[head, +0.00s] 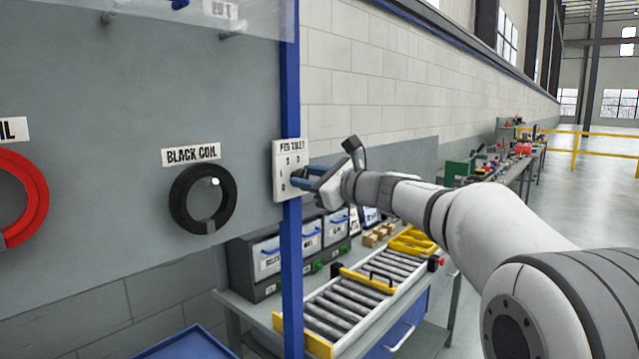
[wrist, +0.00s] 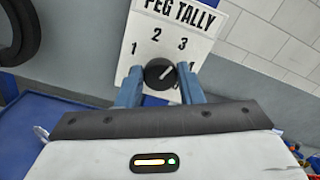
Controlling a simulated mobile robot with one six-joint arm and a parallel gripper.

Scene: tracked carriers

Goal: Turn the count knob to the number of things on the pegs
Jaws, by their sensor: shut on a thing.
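The PEG TALLY plate (head: 286,170) is fixed to the blue post. In the wrist view the plate (wrist: 160,48) shows the numbers 1, 2 and 3, with a number at right partly hidden by a finger. The black count knob (wrist: 158,73) has a white pointer line slanting up and right, roughly towards 3. My gripper (wrist: 160,90) is shut on the knob, one blue finger at each side. In the head view my gripper (head: 300,178) reaches the plate and hides the knob. A black coil (head: 178,205) and a red coil (head: 36,200), cut by the left edge, hang on the grey board.
The blue post (head: 291,270) stands at the board's right edge. Below are a roller conveyor (head: 350,302) and a grey drawer unit (head: 268,258) on a bench. A clear shelf (head: 215,22) crosses the board's top. Open floor lies at far right.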

